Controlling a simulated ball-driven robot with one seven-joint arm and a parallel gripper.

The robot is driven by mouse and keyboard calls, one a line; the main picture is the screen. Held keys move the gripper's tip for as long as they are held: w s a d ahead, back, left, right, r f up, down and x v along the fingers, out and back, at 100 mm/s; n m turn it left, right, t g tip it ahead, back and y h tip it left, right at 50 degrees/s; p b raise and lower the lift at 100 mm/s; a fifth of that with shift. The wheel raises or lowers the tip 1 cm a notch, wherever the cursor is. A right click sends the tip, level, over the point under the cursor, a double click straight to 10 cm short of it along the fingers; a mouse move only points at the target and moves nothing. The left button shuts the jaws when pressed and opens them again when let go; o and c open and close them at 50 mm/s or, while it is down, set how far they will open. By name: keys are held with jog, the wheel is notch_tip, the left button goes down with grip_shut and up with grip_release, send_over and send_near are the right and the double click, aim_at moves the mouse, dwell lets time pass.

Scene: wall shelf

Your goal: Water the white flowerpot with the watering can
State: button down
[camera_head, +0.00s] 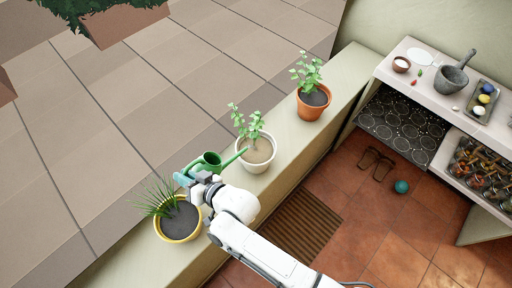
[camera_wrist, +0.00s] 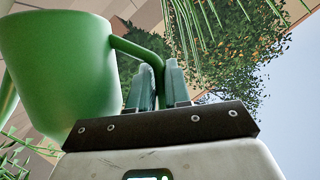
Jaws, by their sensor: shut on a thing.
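The green watering can (camera_head: 211,160) is held by my gripper (camera_head: 186,178) above the wall ledge. Its long spout points right, with the tip over or close to the rim of the white flowerpot (camera_head: 256,166); I cannot tell which. The white pot stands upright on the ledge with a leafy plant and light brown soil. In the wrist view the can's body (camera_wrist: 62,65) fills the left side. My gripper's fingers (camera_wrist: 160,88) are shut on its handle (camera_wrist: 140,50). No water shows.
A yellow pot (camera_head: 180,238) with a grassy plant stands just left of my wrist, close below. A terracotta pot (camera_head: 312,115) stands farther right on the ledge (camera_head: 345,80). A shelf with a mortar (camera_head: 453,78) and bowl (camera_head: 401,64) is at the right.

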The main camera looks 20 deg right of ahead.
jog(key=shift+d+b, duration=0.15)
jog(key=shift+b, duration=0.35)
jog(key=shift+w+d+r+b, duration=0.1)
jog(key=shift+d+r+b, duration=0.25)
jog(key=shift+r+b, duration=0.3)
dwell(0.4)
jog(key=shift+f, duration=0.1)
jog(key=shift+a+p, duration=0.2)
jog(key=shift+p, duration=0.3)
jog(key=p, duration=0.1)
jog(key=a+f+p, duration=0.1)
jog(key=shift+s+p, duration=0.2)
jog(key=shift+p, duration=0.2)
jog(key=shift+a+f, duration=0.1)
jog(key=shift+f, duration=0.05)
jog(key=shift+s+a+f+n+b, duration=0.1)
jog(key=shift+a+f+n+b, duration=0.2)
jog(key=shift+b, duration=0.75)
jog(key=shift+f+b, duration=0.2)
jog(key=shift+b, duration=0.45)
